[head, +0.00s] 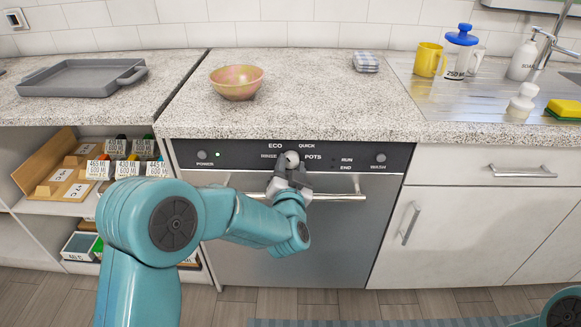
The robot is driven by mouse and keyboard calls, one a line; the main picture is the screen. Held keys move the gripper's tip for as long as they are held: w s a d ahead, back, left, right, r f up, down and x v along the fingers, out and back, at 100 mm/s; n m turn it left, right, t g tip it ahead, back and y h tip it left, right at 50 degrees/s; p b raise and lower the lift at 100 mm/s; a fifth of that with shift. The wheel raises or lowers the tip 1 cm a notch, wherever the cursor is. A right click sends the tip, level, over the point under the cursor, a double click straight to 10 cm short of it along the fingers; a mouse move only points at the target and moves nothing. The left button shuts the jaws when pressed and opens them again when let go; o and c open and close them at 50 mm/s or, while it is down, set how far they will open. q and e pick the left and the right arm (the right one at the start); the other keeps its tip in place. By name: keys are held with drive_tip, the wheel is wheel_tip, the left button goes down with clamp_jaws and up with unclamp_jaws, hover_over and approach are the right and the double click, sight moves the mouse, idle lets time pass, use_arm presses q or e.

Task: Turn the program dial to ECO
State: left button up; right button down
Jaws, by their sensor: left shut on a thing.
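The program dial (292,156) is a small light round knob in the middle of the dishwasher's dark control panel (240,157). The labels ECO, QUICK, RINSE and POTS stand around it, with ECO at its upper left. My left gripper (291,163) is at the panel, shut on the dial from the front. The fingers hide the dial's lower part and sides, and I cannot tell which label it points to. My right gripper is not in view.
The dishwasher's handle bar (338,196) runs just below the panel. A POWER button (202,155) and a WASH button (381,158) sit at the panel's ends. A bowl (237,82) and a folded cloth (366,62) are on the counter above.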

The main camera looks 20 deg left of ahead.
use_arm(q)
drive_tip(key=o, duration=1.1)
drive_tip(key=shift+c, duration=0.2)
drive_tip(key=shift+s, duration=0.1)
drive_tip(key=v, duration=1.6)
